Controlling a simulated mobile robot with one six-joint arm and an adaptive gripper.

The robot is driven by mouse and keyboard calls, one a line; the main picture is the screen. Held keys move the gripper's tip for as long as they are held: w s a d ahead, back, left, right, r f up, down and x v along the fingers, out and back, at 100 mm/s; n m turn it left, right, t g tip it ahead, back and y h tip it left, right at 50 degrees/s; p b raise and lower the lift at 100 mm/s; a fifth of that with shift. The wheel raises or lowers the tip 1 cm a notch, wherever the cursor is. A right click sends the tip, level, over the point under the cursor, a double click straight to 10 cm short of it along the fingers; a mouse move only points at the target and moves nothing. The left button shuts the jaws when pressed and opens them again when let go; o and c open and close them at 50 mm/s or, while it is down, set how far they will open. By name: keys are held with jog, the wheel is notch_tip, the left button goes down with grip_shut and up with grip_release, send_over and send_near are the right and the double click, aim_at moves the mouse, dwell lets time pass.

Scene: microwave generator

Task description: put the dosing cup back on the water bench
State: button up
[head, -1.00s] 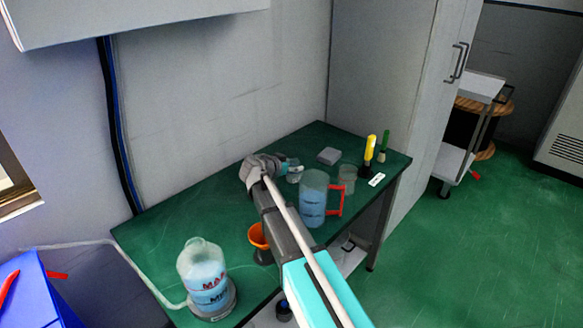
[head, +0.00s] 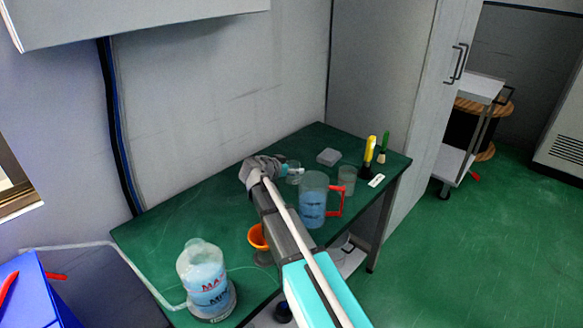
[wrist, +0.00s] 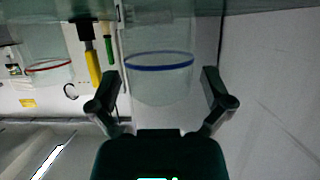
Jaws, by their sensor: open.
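A clear cup with a blue band (wrist: 160,85) stands on the green bench (head: 190,215). I take it to be the dosing cup. It appears upside down in the wrist view, and in the head view it shows as a small clear cup (head: 294,178) partly behind my gripper (head: 283,168). My gripper is open, with one finger on each side of the cup in the wrist view. I see gaps between the fingers and the cup walls. A second clear cup with a red band (wrist: 48,68) stands apart from it.
A jug with a red handle (head: 313,203) stands close to my arm. An orange funnel (head: 257,237) and a bottle of blue liquid (head: 203,278) are nearer. A grey block (head: 328,157) and yellow (head: 370,150) and green (head: 383,143) handled tools are further back. The bench's left part is clear.

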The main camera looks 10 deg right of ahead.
jog(key=p+v, duration=0.4)
jog(key=v, duration=0.8)
jog(key=shift+r+p, duration=0.15)
jog(key=shift+p, duration=0.15)
